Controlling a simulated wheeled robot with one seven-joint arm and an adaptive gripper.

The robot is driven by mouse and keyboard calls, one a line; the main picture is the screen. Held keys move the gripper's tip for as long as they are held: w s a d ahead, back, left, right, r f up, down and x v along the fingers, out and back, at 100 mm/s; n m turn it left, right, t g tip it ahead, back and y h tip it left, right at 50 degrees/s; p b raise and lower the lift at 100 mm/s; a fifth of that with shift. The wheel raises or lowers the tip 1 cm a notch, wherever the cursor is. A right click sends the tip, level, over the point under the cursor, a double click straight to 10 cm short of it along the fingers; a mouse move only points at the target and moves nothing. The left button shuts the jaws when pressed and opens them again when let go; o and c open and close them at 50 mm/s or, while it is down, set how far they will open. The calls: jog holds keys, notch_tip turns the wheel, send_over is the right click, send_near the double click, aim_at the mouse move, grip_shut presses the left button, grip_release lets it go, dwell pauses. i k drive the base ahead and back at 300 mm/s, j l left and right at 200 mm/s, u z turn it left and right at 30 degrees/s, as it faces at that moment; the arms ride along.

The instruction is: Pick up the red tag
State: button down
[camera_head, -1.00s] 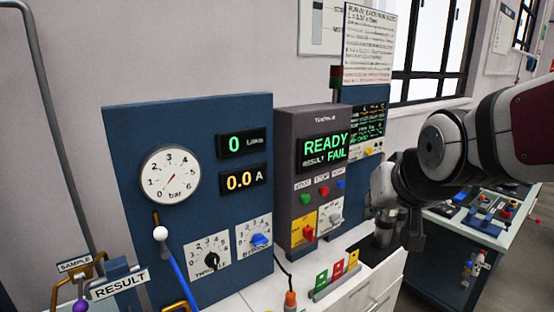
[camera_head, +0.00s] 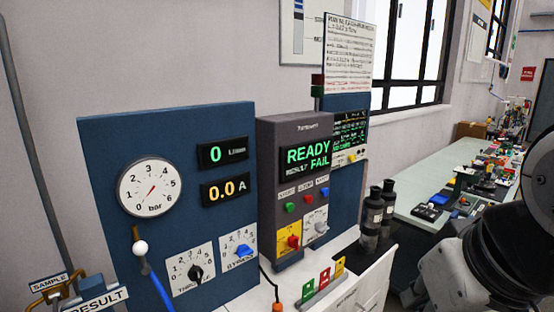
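The red tag (camera_head: 325,279) stands upright in a small grey rack (camera_head: 322,295) on the white bench top. A green tag (camera_head: 308,291) is in front of it to the left, and a yellow tag (camera_head: 340,265) is behind it to the right. The tags stand close together in one row. Parts of my arm show at the lower right, clear of the rack. My gripper's fingers do not show, so their opening is hidden.
The blue gauge panel (camera_head: 105,200) and the grey test unit (camera_head: 267,160), reading READY and RESULT FAIL, stand behind the rack. Two dark bottles (camera_head: 372,217) stand to its right. A RESULT holder (camera_head: 95,302) is at lower left. A cluttered table (camera_head: 410,190) lies beyond.

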aim_at(324, 279)
jog(key=k+l+u, duration=0.2)
jog(key=k+l, duration=0.2)
jog(key=k, duration=0.15)
jog(key=i+j+z, duration=0.15)
jog(key=j+z, duration=0.15)
jog(key=j, duration=0.35)
jog(key=i+j+z, duration=0.15)
jog(key=j+z, duration=0.15)
jog(key=j, duration=0.35)
jog(key=j+z, duration=0.3)
jog(key=j, duration=0.35)
